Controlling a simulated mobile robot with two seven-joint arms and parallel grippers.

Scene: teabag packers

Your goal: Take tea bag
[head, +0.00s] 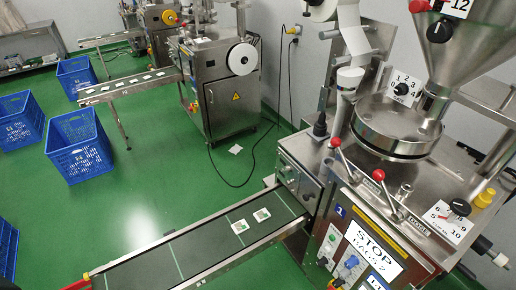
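Two small white tea bags with greenish print lie flat on the near conveyor belt (205,250). One tea bag (240,227) is slightly nearer, and the other tea bag (262,215) lies just beyond it, closer to the machine. They are apart from each other. Several more pale tea bags lie on the middle conveyor (128,84) further back. A small white item (235,149), perhaps a tea bag, lies on the green floor. Neither of my grippers shows in the head view.
The near packing machine (345,225), with red-knobbed levers and a "STOP BAGS" label, fills the right side. Another packing machine (225,95) stands behind. Blue crates (78,150) stand on the left. Open green floor (150,185) lies between crates and near conveyor.

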